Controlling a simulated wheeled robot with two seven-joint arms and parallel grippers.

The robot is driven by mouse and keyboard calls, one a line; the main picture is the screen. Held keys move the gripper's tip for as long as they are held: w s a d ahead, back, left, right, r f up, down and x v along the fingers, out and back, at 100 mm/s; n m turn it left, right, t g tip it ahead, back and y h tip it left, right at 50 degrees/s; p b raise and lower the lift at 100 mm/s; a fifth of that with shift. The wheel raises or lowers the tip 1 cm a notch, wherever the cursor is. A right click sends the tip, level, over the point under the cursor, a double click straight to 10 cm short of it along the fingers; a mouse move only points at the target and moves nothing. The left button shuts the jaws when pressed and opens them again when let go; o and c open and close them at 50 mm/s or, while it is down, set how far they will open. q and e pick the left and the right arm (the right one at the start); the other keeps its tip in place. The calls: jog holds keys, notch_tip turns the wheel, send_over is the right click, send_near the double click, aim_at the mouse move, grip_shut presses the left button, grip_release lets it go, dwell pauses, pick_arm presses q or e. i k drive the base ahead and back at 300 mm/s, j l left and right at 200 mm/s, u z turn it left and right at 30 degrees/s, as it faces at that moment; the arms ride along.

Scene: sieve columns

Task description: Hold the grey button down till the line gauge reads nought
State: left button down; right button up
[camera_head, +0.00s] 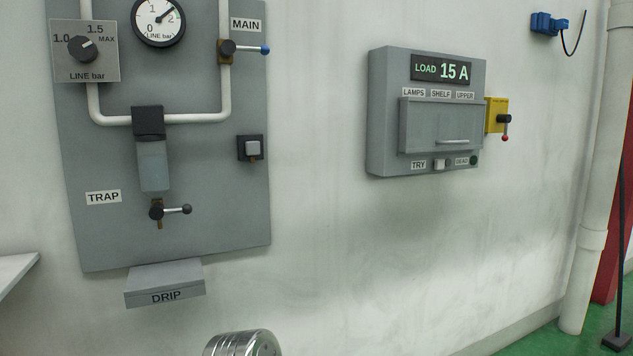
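The grey button (253,147) is a pale square cap in a black mount on the right side of the grey wall panel (225,215). A small brass part shows under it. Nothing touches it. The round LINE bar gauge (158,19) is at the top of the panel; its needle points up and right, well away from 0 and close to the 2. The regulator knob (82,49) at top left has marks 1.0, 1.5 and MAX. Neither of my grippers is in view.
The MAIN valve (228,48) has a blue-tipped lever pointing right. The TRAP bowl (153,165) hangs above a drain valve (157,210) and the DRIP tray (165,283). A grey LOAD box (380,110) reads 15 A. Bare wall lies between panel and box.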

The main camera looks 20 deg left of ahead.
aim_at(252, 148)
jog(key=u, duration=1.65)
